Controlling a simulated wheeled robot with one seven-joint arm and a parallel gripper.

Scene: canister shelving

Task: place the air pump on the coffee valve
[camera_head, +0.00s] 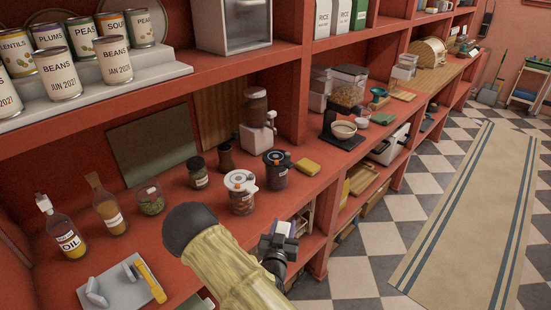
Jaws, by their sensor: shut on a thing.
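My gripper (279,243) is at the lower middle, in front of the shelf edge, shut on a small pale, lilac-white thing, which I take to be the air pump (284,228). Most of the pump is hidden by the dark fingers. Two lidded canisters with dark contents stand on the red counter behind the gripper. The other canister (277,174) has a dark lid. I cannot read their labels, so I cannot tell which bears the coffee valve. The pump is apart from both lids.
A small jar (198,173), a grinder (257,130) and a yellow sponge (307,166) stand near the canisters. An oil bottle (66,235) and a grey tray (110,290) are at left. An upper shelf with cans (60,72) overhangs. The tiled floor at right is open.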

